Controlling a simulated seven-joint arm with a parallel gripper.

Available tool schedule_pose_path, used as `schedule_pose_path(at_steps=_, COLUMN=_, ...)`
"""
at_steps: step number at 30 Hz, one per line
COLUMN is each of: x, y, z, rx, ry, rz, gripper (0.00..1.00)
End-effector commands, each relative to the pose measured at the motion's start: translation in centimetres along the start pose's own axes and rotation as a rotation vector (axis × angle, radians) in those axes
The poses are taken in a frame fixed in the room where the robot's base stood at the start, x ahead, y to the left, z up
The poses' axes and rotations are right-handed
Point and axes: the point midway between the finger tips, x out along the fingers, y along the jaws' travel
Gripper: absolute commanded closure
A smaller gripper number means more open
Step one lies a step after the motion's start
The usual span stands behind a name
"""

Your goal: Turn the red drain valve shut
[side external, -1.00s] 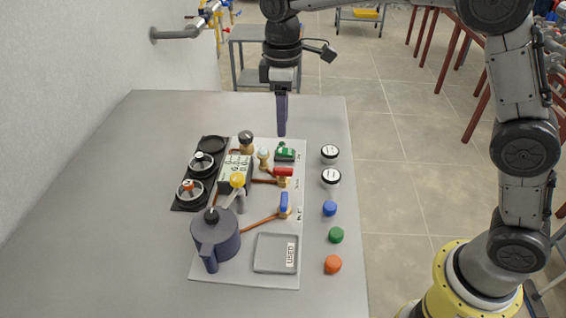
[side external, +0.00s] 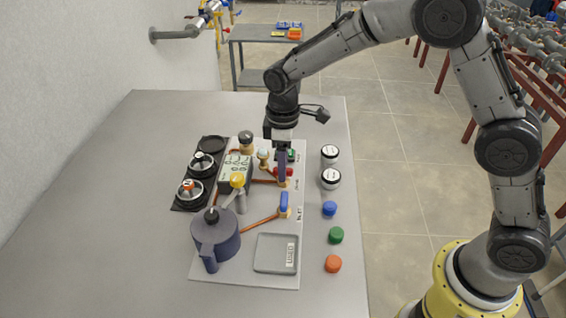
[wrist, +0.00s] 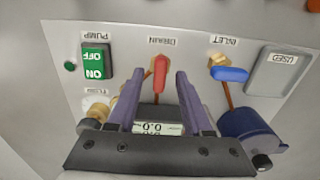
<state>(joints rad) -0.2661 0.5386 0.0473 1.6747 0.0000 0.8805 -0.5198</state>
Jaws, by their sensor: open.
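The red drain valve handle (wrist: 160,78) sits under the DRAIN label in the wrist view, lying in line with its copper pipe. In the side view the red handle (side external: 276,171) is partly hidden by my gripper (side external: 282,180). My gripper (wrist: 160,80) is open, with one purple finger on each side of the red handle. Gaps show between the handle and both fingers in the wrist view. I cannot tell whether the fingertips are level with the handle.
The blue inlet handle (wrist: 230,74) lies crosswise to its pipe, right of my fingers. The green pump switch (wrist: 97,62) is left. A purple pot (side external: 215,236), a yellow-topped post (side external: 238,182) and a grey USED tray (side external: 257,266) stand nearby. Coloured caps line the table's right side.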

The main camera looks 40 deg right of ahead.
Motion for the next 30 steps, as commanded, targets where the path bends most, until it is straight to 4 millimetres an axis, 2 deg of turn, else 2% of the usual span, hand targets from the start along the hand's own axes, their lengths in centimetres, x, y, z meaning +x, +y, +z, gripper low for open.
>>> schedule_pose_path(at_steps=5, x=0.01, y=-0.01, z=0.01, rx=0.000, ry=0.000, rz=0.000, gripper=0.50)
schedule_pose_path(at_steps=12, x=-0.02, y=-0.01, z=0.01, rx=0.000, ry=0.000, rz=0.000, gripper=0.91)
schedule_pose_path(at_steps=14, x=-0.03, y=-0.01, z=0.01, rx=0.000, ry=0.000, rz=0.000, gripper=1.00)
schedule_pose_path(at_steps=30, x=-0.07, y=-0.03, z=0.01, rx=0.059, ry=0.000, rz=-0.001, gripper=1.00)
